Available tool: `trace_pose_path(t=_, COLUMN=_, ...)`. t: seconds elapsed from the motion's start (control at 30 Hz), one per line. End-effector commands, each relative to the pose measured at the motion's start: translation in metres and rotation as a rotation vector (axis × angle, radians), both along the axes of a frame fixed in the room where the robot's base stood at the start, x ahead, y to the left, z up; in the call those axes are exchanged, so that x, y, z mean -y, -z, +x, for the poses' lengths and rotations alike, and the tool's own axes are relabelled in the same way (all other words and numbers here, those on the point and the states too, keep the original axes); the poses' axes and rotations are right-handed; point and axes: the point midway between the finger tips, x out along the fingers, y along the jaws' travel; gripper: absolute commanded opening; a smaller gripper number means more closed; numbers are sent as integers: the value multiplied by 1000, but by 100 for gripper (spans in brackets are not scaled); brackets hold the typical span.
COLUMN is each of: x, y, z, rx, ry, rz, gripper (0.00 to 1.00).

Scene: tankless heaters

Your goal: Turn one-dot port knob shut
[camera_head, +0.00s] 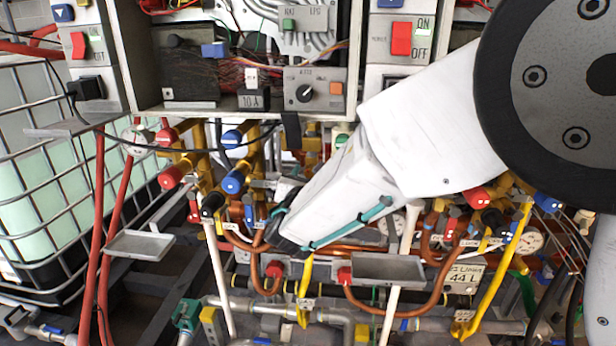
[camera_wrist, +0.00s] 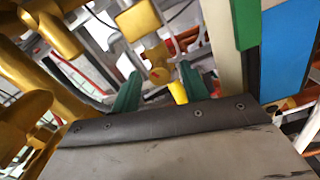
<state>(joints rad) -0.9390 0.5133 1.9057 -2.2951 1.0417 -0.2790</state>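My gripper (camera_wrist: 161,82) shows two green fingers standing apart in the wrist view. A brass fitting (camera_wrist: 157,56) with a small round end marked red lies between and just beyond them. A small yellow piece (camera_wrist: 179,92) sits close to the right finger. I cannot tell whether either finger touches them. I cannot make out any dots, so I cannot tell which part is the one-dot port knob. In the head view my gripper reaches down and left into the pipework, and its own arm hides the tips' surroundings.
Red and blue capped brass valves (camera_head: 232,182) crowd the area left of my gripper. Copper pipes (camera_head: 375,308) and a grey tray (camera_head: 388,268) lie below it. A control box (camera_head: 314,90) hangs above. A blue panel (camera_wrist: 288,50) stands close at right in the wrist view.

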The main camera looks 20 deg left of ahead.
Motion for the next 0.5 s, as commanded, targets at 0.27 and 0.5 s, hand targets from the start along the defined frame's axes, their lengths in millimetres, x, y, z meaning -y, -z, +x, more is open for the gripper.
trace_pose_path(t=0.27, x=1, y=0, z=-9, rx=0, ry=-1, rz=0, gripper=45)
trace_pose_path(t=0.5, x=11, y=-1, z=-49, rx=0, ry=-3, rz=-1, gripper=45)
